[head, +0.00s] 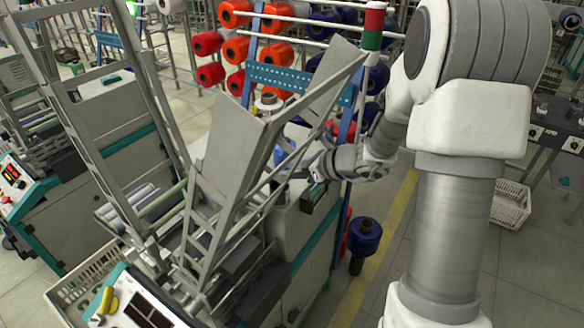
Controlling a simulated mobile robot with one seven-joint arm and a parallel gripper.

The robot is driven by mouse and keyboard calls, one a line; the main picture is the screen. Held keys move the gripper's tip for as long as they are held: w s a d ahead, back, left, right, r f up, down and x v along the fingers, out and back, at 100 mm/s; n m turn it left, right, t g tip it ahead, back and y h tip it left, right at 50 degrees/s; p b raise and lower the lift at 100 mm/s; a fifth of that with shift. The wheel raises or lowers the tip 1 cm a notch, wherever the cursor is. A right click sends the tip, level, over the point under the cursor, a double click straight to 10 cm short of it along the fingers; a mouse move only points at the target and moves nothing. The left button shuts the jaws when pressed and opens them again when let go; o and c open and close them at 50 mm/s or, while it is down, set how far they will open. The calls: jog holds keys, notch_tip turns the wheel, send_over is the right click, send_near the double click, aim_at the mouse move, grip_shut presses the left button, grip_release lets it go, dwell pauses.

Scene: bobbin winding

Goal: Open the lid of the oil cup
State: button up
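My arm reaches in from the right, and my gripper (308,169) is at the right side of the grey winding machine (231,163). The machine's slanted metal bars cross in front of the fingers, so their opening does not show. A small blue part (281,156) sits just left of the fingers, partly hidden behind the frame. I cannot tell whether it belongs to the oil cup or whether the gripper touches it. A pale round part with a dark top (269,101) stands behind the machine's upright plate. I cannot clearly make out the oil cup or its lid.
A rack of red and orange bobbins (277,53) stands behind the machine. A dark blue spool (364,238) stands low at its right. A yellow floor line (378,257) runs past. A white basket (510,204) lies at the right. Metal bars crowd the space around my gripper.

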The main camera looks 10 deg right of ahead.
jog(key=v, duration=1.7)
jog(key=shift+s+d+p, duration=0.2)
jog(key=shift+p, duration=0.1)
jog(key=shift+f, duration=0.3)
jog(key=c, duration=0.3)
jog(key=shift+y, duration=0.6)
notch_tip(320, 180, down, 5)
jog(key=b, duration=0.3)
jog(key=shift+a+r, duration=0.1)
jog(key=shift+r, duration=0.05)
jog(key=c, duration=0.5)
notch_tip(320, 180, down, 7)
jog(key=t+y+b, duration=0.2)
jog(key=t+b, duration=0.1)
jog(key=b, duration=0.1)
jog(key=shift+s, duration=0.1)
grip_shut()
jog(key=w+a+r+t, duration=0.1)
jog(key=w+a, duration=0.7)
jog(key=w, duration=0.1)
jog(key=shift+a+r+y, duration=0.3)
jog(key=shift+r+y, duration=0.05)
jog(key=shift+y, duration=0.05)
